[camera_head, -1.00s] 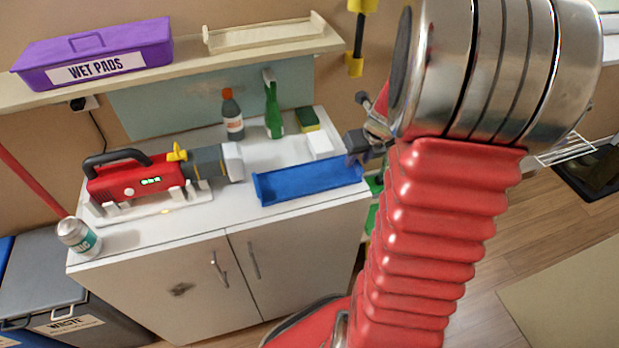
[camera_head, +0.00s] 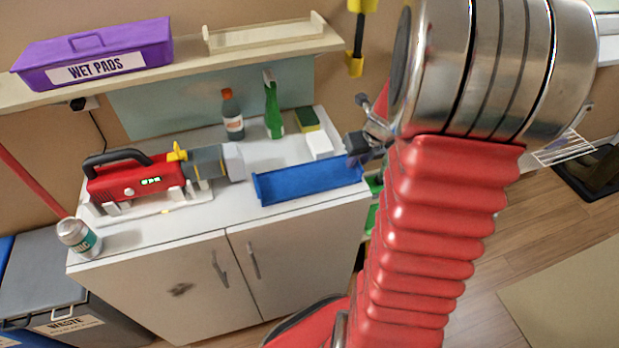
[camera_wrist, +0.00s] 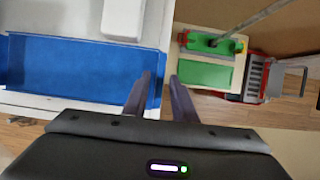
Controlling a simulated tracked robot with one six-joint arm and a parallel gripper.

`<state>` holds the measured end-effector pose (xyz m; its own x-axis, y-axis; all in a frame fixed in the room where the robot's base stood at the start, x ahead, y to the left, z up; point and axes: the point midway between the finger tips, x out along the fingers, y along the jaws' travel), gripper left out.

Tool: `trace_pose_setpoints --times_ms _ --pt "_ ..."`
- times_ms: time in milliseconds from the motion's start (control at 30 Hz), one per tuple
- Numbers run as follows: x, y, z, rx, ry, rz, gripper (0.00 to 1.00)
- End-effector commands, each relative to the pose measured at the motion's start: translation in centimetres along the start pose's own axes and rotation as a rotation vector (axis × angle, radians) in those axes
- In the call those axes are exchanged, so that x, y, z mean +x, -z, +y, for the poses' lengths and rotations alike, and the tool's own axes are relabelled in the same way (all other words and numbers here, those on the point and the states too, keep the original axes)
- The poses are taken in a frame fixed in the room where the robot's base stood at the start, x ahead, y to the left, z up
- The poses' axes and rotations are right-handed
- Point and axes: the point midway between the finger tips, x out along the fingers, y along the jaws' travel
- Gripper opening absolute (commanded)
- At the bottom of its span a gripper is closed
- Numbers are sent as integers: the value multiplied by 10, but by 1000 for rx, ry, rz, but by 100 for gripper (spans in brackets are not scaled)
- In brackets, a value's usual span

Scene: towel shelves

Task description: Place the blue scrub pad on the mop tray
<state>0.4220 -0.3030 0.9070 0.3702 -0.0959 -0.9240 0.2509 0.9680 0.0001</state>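A long blue tray-like piece with raised ends (camera_head: 310,183) lies at the front right of the white cabinet top. It also shows at the left of the wrist view (camera_wrist: 75,68). I make out no separate blue scrub pad. A cream tray (camera_head: 262,36) sits on the upper shelf; I cannot tell which of the two is the mop tray. My gripper (camera_head: 358,158) is just above the blue piece's right end. The left finger overlaps the blue right end; contact is unclear.
Behind the blue piece are a white block (camera_head: 319,145), a yellow-green sponge (camera_head: 306,119), a green spray bottle (camera_head: 273,110) and an orange-capped bottle (camera_head: 232,115). A red machine (camera_head: 135,180) stands left. A purple bin (camera_head: 95,52) is on the shelf. A green-topped cart (camera_wrist: 208,70) stands right of the cabinet.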

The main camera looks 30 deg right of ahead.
Motion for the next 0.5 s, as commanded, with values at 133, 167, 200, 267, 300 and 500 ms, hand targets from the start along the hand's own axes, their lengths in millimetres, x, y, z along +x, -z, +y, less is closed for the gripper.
trace_pose_setpoints --times_ms 133,167,200,267,300,500 --pt "0 0 0 0 0 0 14" --pt "0 0 0 0 0 0 12" --pt "0 0 0 0 0 0 9" --pt "0 0 0 0 0 0 5" --pt "0 0 0 0 0 0 2" --pt "0 0 0 0 0 0 0"
